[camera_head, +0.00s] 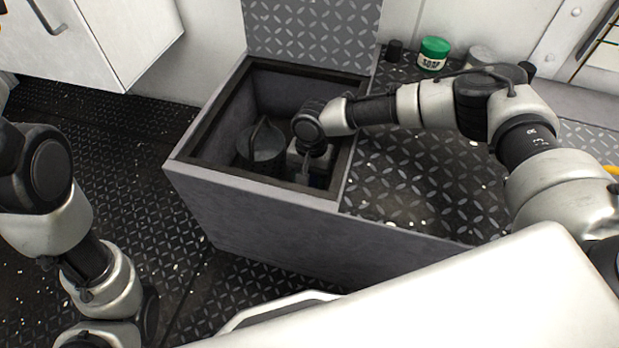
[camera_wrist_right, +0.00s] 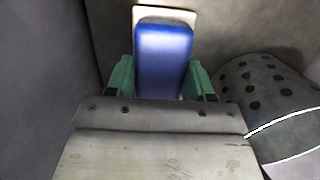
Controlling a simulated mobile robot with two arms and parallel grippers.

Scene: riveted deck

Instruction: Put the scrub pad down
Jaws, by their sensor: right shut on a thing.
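The scrub pad (camera_wrist_right: 163,60) is blue with a pale layer at its far edge. It sits between the green fingers of my right gripper (camera_wrist_right: 163,78), which is shut on it. In the head view my right gripper (camera_head: 313,172) reaches down inside the open storage bin (camera_head: 262,192), near its right wall. Only a little blue of the pad (camera_head: 317,181) shows there. I cannot tell whether the pad touches the bin floor. My left arm is at the left edge of the head view, but its gripper is not seen.
A dark pail-like container (camera_head: 261,150) stands in the bin left of my right gripper; a perforated dark object (camera_wrist_right: 262,88) is close on the right in the wrist view. The bin's lid (camera_head: 312,32) stands open. A green soap jar (camera_head: 433,53) stands on the tread-plate top.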

